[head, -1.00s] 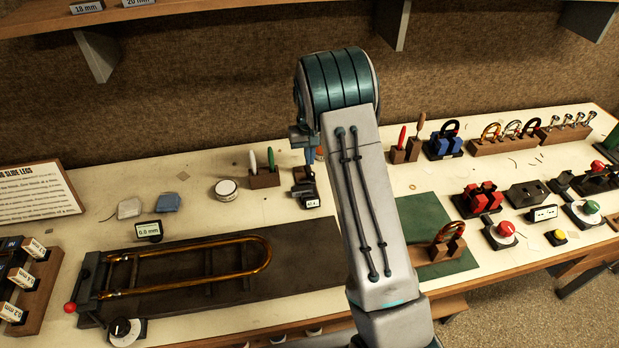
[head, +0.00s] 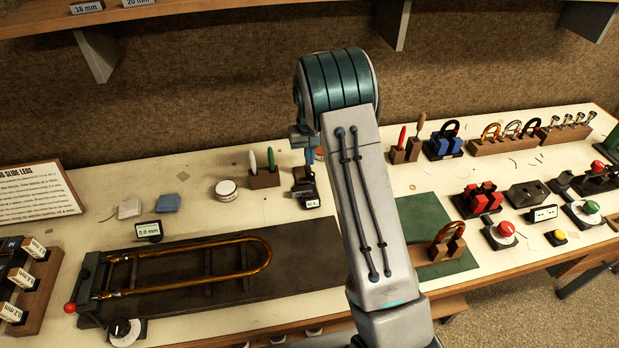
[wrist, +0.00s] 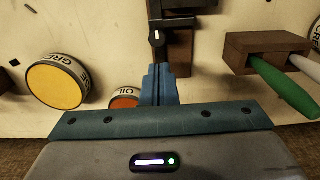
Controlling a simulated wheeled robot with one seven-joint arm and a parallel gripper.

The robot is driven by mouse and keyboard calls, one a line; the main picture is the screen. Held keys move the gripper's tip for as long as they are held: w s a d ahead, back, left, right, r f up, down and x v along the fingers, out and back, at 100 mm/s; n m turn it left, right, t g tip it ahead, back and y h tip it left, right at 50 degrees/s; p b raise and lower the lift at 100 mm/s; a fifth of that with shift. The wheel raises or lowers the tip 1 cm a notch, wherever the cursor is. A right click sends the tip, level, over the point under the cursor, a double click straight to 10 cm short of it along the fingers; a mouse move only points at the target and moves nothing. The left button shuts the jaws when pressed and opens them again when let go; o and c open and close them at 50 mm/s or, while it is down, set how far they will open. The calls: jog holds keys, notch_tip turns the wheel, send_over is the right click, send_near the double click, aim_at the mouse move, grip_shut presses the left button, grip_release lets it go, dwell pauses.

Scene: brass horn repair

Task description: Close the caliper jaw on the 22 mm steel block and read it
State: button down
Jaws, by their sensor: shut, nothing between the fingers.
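The dark caliper fixture with its small display (head: 312,203) stands at the bench's back middle, left of my arm. Its digits are too small to read surely. In the wrist view its dark body (wrist: 179,45) reaches up from my fingertips, with a black part marked by a white line (wrist: 157,38) beside it. My gripper (wrist: 160,72) is shut with nothing between its fingers, right at the near end of that body. I cannot tell whether it touches. In the head view my arm partly hides the gripper. I cannot make out the 22 mm steel block.
A wooden holder (wrist: 262,45) with green and white handles stands right of my gripper in the wrist view. A grease tin (wrist: 55,87) and an oil tin (wrist: 125,101) are at left. The dark slide board (head: 200,300) fills the bench front left.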

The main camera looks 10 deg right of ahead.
aim_at(312, 172)
jog(key=shift+f, duration=0.25)
dwell(0.3)
jog(key=shift+f+b, duration=1.15)
jog(key=shift+f, duration=0.1)
jog(key=shift+s+b, duration=0.55)
jog(key=shift+s, duration=1)
dwell(0.6)
jog(key=shift+w, duration=0.25)
jog(key=shift+w, duration=0.3)
notch_tip(312, 172, up, 8)
jog(key=p, duration=0.4)
jog(key=shift+p, duration=0.35)
jog(key=shift+r, duration=0.1)
dwell(0.5)
